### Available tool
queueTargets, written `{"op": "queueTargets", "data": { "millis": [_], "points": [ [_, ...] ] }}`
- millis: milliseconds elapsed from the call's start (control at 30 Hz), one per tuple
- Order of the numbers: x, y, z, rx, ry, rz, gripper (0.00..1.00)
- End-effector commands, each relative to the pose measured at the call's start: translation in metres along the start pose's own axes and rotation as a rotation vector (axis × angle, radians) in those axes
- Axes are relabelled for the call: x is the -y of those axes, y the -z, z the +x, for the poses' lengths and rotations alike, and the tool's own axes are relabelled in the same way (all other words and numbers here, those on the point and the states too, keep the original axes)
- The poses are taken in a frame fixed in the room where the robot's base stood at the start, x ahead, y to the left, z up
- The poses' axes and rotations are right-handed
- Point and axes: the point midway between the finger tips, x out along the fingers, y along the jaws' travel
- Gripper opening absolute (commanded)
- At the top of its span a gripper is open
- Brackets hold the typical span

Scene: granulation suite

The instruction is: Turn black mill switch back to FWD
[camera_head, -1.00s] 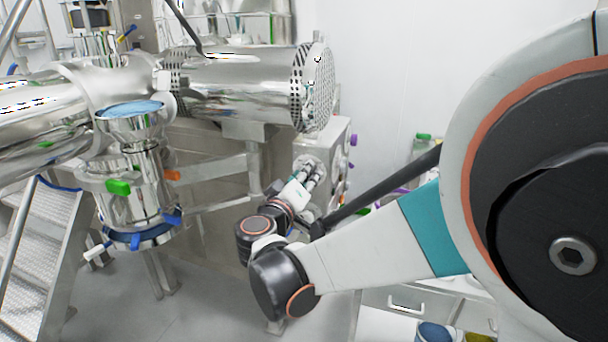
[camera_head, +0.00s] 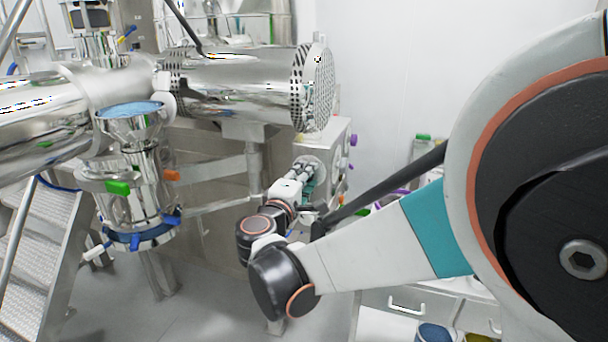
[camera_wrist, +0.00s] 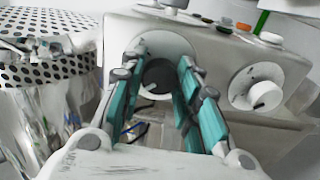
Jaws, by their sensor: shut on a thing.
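The black mill switch (camera_wrist: 160,76) is a dark round knob on a pale circular plate on the front of a light control box. It sits between the two teal-padded fingers of my gripper (camera_wrist: 157,84), which is closed on it from both sides. The fingers partly cover the plate, and the switch's pointer and any FWD marking cannot be read. In the head view my gripper (camera_head: 306,181) reaches the plate on the end face of the control box (camera_head: 337,146), and the switch is hidden behind it.
A white knob (camera_wrist: 264,95) on its own round plate is right of the switch. Coloured buttons (camera_wrist: 243,27) line the box's top edge. A perforated steel drum (camera_wrist: 45,45) stands close on the left. A drawer cabinet (camera_head: 405,303) is below my arm.

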Motion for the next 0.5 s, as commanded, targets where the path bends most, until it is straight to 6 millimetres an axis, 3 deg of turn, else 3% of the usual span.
{"op": "queueTargets", "data": {
  "millis": [500],
  "points": [
    [0.0012,0.0,-0.0007,-0.001,0.002,-0.043,0.06]
  ]
}}
